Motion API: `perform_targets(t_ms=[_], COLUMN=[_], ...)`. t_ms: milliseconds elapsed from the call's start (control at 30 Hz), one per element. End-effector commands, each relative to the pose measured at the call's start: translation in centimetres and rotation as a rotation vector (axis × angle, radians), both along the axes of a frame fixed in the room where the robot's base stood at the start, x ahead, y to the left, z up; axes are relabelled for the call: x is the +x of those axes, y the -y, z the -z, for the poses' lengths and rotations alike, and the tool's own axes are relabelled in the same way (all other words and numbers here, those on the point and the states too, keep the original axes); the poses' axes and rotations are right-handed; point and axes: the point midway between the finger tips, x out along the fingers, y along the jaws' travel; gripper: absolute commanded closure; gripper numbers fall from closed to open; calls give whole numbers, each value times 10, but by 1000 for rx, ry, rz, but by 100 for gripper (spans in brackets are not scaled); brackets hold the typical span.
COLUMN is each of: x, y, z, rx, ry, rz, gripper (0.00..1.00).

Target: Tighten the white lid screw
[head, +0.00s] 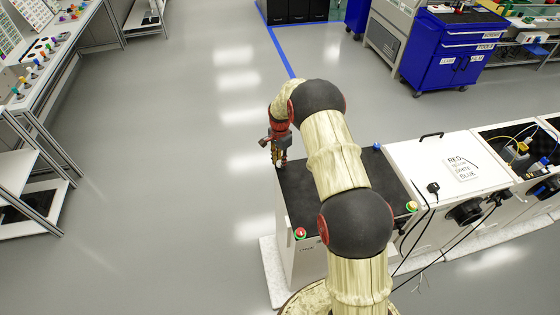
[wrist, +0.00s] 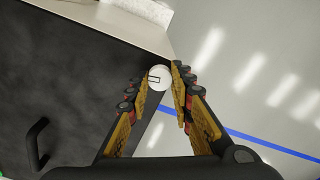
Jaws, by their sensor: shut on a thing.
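The white lid screw (wrist: 160,77) sits at a corner of the dark-topped cabinet lid (wrist: 60,75), with a dark slot mark on its round top. My gripper (wrist: 159,82) has one finger on each side of it and is shut on it. In the head view my gripper (head: 279,158) points down at the far left corner of the cabinet lid (head: 300,200). The screw is hard to make out there, mostly hidden by the fingers. How tight the screw is cannot be told.
A red screw (head: 300,233), a yellow screw (head: 411,206) and a blue screw (head: 377,147) sit at the other lid corners. A black handle (wrist: 36,145) stands on the lid. A white cabinet (head: 440,165) with a colour list adjoins on the right. Floor left is clear.

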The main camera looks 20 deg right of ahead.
Motion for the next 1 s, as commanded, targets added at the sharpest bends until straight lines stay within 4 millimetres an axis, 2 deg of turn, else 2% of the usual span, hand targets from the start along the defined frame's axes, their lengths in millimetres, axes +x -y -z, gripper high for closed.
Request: perform_targets(t_ms=[400, 933, 967, 1000], x=[1, 1, 1, 1], y=[0, 0, 0, 0], z=[-1, -1, -1, -1], rx=[0, 0, 0, 0], ry=[3, 3, 3, 3], rz=[181, 205, 205, 205], gripper=[100, 100, 77, 75])
